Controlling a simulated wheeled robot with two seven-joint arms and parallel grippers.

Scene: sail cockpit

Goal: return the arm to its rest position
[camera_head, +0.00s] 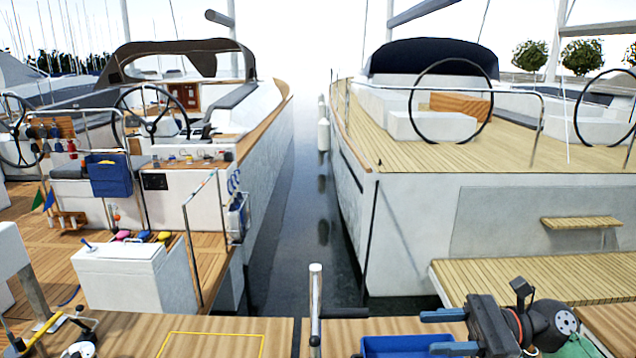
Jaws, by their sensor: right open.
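My right gripper (450,331) is at the bottom right in the head view. Its two blue fingers point left and stand apart, with nothing seen between them. My right arm, dark and jointed, comes in from the lower right corner. The fingers are over or beside a blue tray (385,347) at the bottom edge; the height between them cannot be told. My left gripper does not show.
A wooden worktop (200,325) with a yellow outlined rectangle runs along the front, split by a gap with a metal post (315,290). A white chest (125,278) stands left. A slatted platform (530,265) lies beyond the right gripper. Water separates two boats.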

